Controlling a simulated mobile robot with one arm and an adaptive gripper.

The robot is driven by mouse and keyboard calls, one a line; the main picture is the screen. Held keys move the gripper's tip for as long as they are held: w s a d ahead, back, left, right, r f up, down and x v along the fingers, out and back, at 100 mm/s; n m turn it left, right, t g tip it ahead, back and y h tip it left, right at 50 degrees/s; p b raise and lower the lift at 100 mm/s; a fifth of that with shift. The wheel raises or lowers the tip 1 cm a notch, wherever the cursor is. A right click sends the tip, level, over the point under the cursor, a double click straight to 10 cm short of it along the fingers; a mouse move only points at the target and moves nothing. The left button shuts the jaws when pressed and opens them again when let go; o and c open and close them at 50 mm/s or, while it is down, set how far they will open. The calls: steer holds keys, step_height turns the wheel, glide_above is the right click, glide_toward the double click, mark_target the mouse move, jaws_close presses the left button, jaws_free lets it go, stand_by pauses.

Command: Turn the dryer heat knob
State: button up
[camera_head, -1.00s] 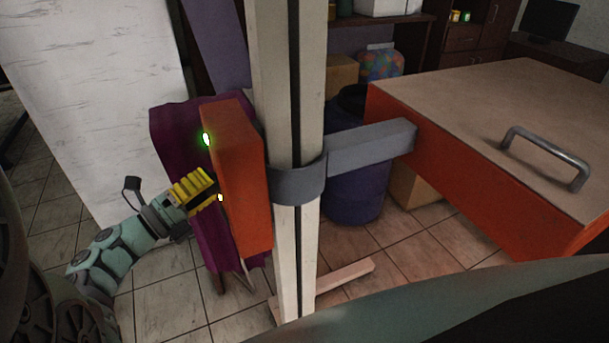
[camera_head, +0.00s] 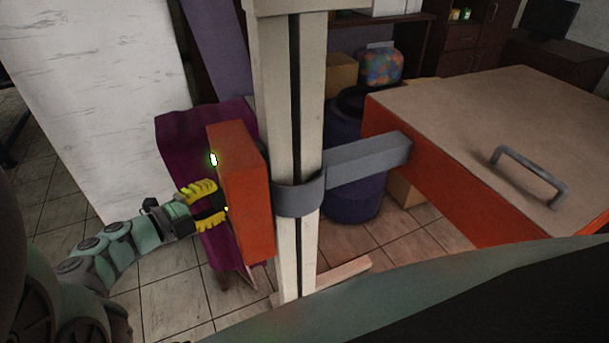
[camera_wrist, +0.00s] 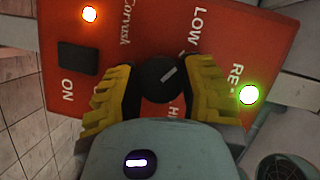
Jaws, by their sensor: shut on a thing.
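The dryer control box (camera_head: 241,190) is orange-red and is mounted on the pale upright post. In the wrist view its panel (camera_wrist: 130,45) shows the words LOW, ON and part of RE. The heat knob (camera_wrist: 160,78) is round and black with a light pointer line, and sits between my yellow fingers. My gripper (camera_wrist: 162,88) is shut on the knob, one finger on each side. In the head view my gripper (camera_head: 215,206) reaches the box's left face, and the knob is hard to make out there.
A black switch (camera_wrist: 77,59) sits by ON. An orange light (camera_wrist: 89,14) and a green light (camera_wrist: 249,95) glow on the panel. The post (camera_head: 297,150) carries a grey bracket (camera_head: 365,160) to a large orange press (camera_head: 490,130). A purple chair (camera_head: 180,140) stands behind the box.

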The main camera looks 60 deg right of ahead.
steer(key=shift+n+p, duration=0.35)
steer(key=shift+n, duration=0.15)
steer(key=o, duration=1.2)
steer(key=v, duration=1.2)
steer(key=shift+r, duration=0.2)
steer(key=shift+w+d, duration=0.1)
